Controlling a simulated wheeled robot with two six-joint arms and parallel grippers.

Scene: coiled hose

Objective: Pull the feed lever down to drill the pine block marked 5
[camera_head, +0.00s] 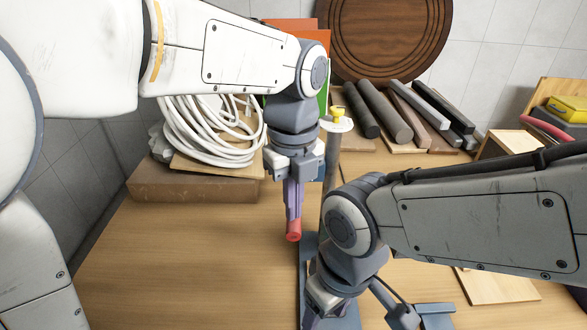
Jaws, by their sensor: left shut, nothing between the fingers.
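My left gripper (293,212) points straight down in the middle of the head view, with its fingers shut. A red cylindrical knob or grip (293,231) shows right at its fingertips; I cannot tell whether they touch, and it may be the end of the feed lever. A grey upright column (332,165), apparently the drill stand's, rises just right of the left gripper. My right gripper (318,318) is low in the view, partly cut off by the bottom edge; its fingers are unclear. The pine block marked 5 cannot be made out; my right arm covers much of that area.
A coiled white hose (212,130) lies on a brown box (190,185) at the back left. Several dark bars (385,110) lie at the back. A pale board (497,286) is at the lower right. The wooden table's left part (180,260) is clear.

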